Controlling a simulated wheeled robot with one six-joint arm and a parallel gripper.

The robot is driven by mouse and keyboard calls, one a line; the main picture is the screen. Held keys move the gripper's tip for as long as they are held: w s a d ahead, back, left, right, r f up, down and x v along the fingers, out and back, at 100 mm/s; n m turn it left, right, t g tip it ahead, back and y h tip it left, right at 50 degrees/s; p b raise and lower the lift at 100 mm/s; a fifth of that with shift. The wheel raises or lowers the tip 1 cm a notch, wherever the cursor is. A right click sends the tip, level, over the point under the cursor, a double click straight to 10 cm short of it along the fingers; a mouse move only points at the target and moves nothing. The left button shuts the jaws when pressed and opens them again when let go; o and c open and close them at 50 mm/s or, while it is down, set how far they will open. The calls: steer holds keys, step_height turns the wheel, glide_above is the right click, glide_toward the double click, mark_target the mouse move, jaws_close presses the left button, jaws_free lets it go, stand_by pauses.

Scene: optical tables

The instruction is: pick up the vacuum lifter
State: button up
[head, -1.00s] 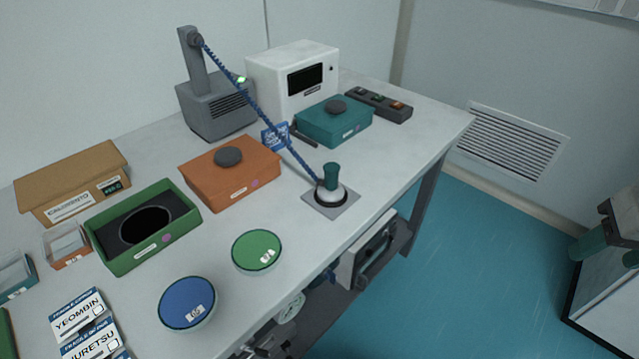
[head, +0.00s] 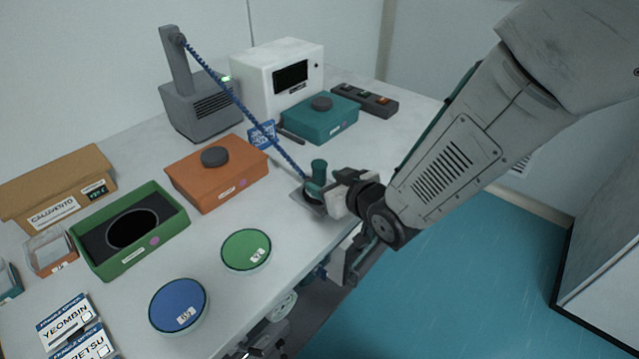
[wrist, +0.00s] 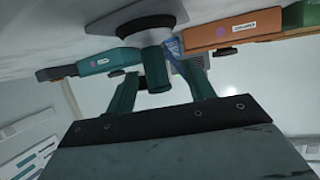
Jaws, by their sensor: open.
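The vacuum lifter has a dark green cylindrical handle (head: 319,172) and stands on a small grey square plate near the table's front edge. A blue coiled hose (head: 235,98) runs down to it from a grey post unit. My gripper (head: 326,190) is at the lifter from the right and hides part of its base. In the wrist view, which looks upside down, the handle (wrist: 153,62) shows between my two open green fingers (wrist: 160,82), with a gap on each side. The round base (wrist: 146,18) is beyond it. I cannot tell how deep the handle sits between the fingers.
An orange box (head: 218,180), a teal box (head: 322,122) and a white instrument (head: 262,75) stand behind the lifter. A green-topped dish (head: 246,250) and a blue-topped dish (head: 178,305) lie to the front left. A green tray (head: 100,255) is farther left.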

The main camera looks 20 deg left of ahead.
mark_target(315, 174)
steer(key=x, duration=0.6)
steer(key=shift+w, duration=0.5)
jaws_close()
